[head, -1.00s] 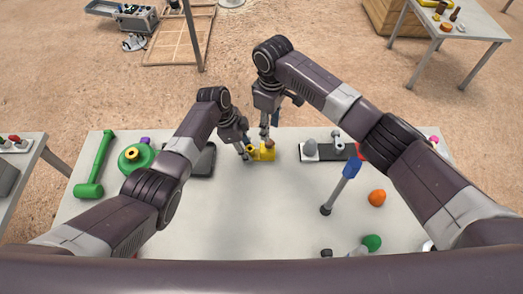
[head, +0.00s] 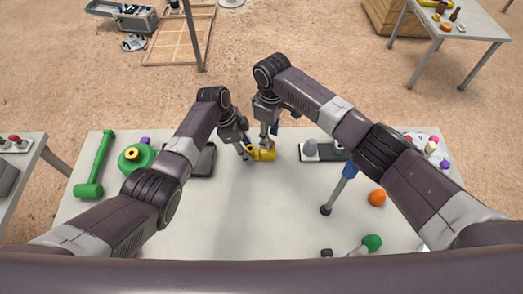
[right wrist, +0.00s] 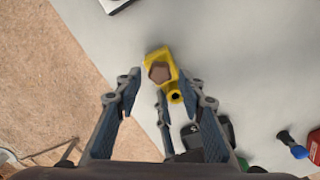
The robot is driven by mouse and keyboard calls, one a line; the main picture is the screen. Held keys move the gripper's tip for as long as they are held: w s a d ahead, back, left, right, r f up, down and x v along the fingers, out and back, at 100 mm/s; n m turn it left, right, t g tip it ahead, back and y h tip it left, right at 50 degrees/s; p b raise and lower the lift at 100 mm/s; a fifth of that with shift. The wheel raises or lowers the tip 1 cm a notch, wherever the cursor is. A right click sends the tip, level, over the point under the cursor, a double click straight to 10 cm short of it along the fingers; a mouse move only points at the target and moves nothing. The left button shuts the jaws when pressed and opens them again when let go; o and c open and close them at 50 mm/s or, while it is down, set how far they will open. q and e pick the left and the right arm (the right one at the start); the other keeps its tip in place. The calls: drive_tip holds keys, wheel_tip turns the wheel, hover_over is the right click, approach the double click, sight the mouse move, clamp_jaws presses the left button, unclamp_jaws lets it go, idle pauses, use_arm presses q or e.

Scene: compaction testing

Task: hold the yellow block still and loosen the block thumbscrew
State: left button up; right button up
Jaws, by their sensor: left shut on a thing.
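The yellow block (head: 266,154) is on the table near its far edge, in the middle. It also shows in the right wrist view (right wrist: 153,56). A brown, angular thumbscrew head (right wrist: 159,72) is on top of it; in the head view my right gripper hides it. My left gripper (head: 247,152) is shut on the yellow block at its left end. My right gripper (head: 268,139) points down over the block. In the right wrist view my right gripper (right wrist: 162,90) has its fingers spread apart, with the block beyond and between them and nothing between the tips.
A black case (head: 203,162) lies left of the block, near a green round container (head: 130,160) and green hammer (head: 92,187). A dark tray (head: 313,157) with a grey piece is to the right. The front middle table is clear.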

drive_tip(key=shift+f, duration=1.15)
drive_tip(key=shift+c, duration=0.2)
clamp_jaws()
drive_tip(key=n, duration=1.1)
drive_tip(key=shift+n, duration=0.4)
drive_tip(key=shift+c, duration=1.1)
unclamp_jaws()
drive_tip(key=shift+o, duration=1.3)
drive_tip(key=shift+r, duration=3.05)
